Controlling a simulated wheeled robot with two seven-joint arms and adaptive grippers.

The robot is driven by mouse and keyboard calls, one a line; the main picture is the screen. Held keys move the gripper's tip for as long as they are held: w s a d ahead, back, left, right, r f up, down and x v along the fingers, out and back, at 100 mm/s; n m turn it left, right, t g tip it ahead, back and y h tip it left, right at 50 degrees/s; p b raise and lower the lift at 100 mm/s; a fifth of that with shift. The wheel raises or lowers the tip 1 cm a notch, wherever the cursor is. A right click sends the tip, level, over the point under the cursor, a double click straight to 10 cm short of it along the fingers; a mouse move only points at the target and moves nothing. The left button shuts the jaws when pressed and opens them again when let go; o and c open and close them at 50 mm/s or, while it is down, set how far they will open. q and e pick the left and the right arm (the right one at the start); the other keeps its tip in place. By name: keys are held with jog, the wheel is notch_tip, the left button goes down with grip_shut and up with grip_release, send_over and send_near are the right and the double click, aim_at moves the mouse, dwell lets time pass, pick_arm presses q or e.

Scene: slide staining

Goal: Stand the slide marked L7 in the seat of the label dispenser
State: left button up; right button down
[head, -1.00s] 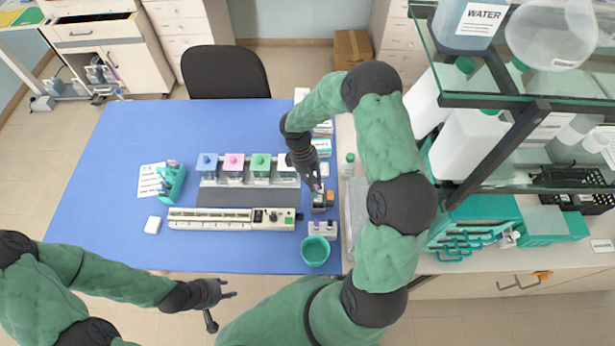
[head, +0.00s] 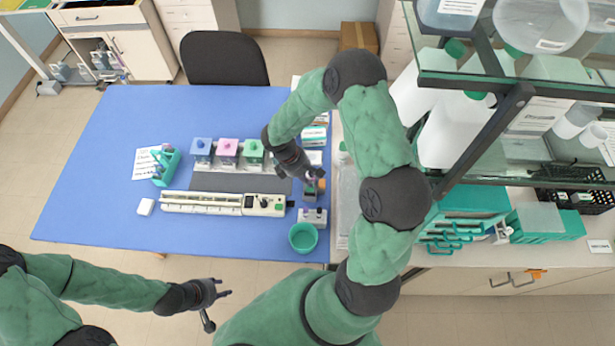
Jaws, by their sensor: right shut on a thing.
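My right gripper (head: 316,175) points down and right over the right end of the blue table. It is shut on a thin, small piece, probably the slide, mostly hidden by the fingers; no L7 mark is readable. Just below the fingertips stands a small grey device with an orange part (head: 321,185), which looks like the label dispenser. Its seat is hidden by the gripper, and I cannot tell whether the slide touches it. My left gripper (head: 222,294) is open and empty, off the table's front edge.
A teal bowl (head: 303,238) and a small white block with dark knobs (head: 313,218) stand just in front. Staining jars (head: 228,150) and a long cream instrument (head: 222,203) lie left. A glass shelf (head: 500,88) with bottles rises at right. The table's left part is mostly clear.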

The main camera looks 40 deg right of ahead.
jog(key=shift+f+b, duration=0.95)
jog(key=shift+f, duration=0.7)
jog(key=shift+f+b, duration=0.8)
jog(key=shift+f, duration=0.05)
jog(key=shift+f, duration=0.25)
jog(key=c, duration=1.1)
grip_release()
jog(key=shift+c, duration=0.2)
jog(key=v, duration=1.2)
